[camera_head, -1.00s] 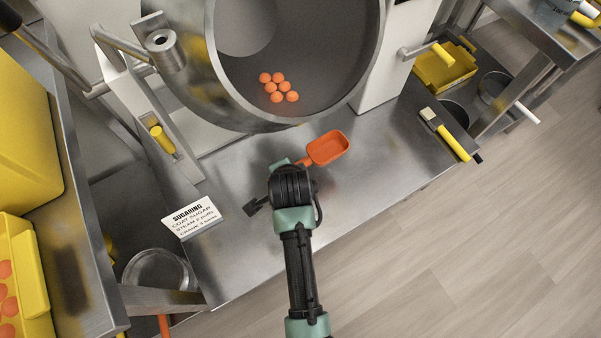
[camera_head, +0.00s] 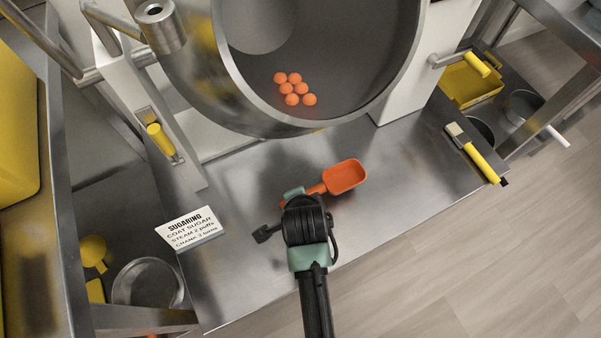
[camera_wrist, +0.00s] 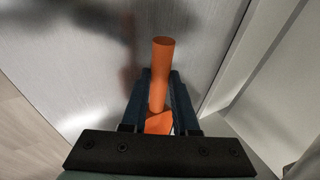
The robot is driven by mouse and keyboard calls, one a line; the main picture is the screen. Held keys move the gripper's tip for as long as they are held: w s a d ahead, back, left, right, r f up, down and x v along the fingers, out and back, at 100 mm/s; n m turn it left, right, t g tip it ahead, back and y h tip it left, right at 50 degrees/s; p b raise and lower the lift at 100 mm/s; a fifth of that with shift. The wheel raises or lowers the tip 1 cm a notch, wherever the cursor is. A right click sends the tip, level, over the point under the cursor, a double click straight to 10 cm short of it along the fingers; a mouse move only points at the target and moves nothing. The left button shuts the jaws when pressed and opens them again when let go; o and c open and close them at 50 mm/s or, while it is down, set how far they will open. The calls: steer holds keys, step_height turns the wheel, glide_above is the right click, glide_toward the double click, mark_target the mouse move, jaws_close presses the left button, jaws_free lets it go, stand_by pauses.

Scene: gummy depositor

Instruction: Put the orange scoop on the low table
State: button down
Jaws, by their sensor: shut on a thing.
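The orange scoop (camera_head: 345,177) is over the steel low table (camera_head: 400,185) in the head view, with its bowl pointing to the upper right. My gripper (camera_head: 300,195) is shut on its handle. In the wrist view the orange handle (camera_wrist: 161,75) stands between the two dark fingers of my gripper (camera_wrist: 160,100), with the brushed steel surface behind it. The bowl is mostly hidden in the wrist view. I cannot tell whether the scoop touches the table or hangs just above it.
A steel drum (camera_head: 235,90) holding several orange gummies (camera_head: 293,88) overhangs the table's back. A white sugaring sign (camera_head: 190,230) stands at left. A yellow-handled brush (camera_head: 475,155) lies at right, near a yellow tray (camera_head: 470,82). The table's front right stretch is clear.

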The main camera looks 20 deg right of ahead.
steer(key=shift+f+b, duration=0.55)
steer(key=shift+f, duration=1.2)
steer(key=shift+f, duration=0.1)
steer(key=c, duration=1)
jaws_free()
steer(key=shift+o, duration=0.2)
steer(key=shift+r, duration=0.25)
steer(key=p+v, duration=0.4)
steer(key=v, duration=0.7)
steer(key=shift+s+r, duration=0.3)
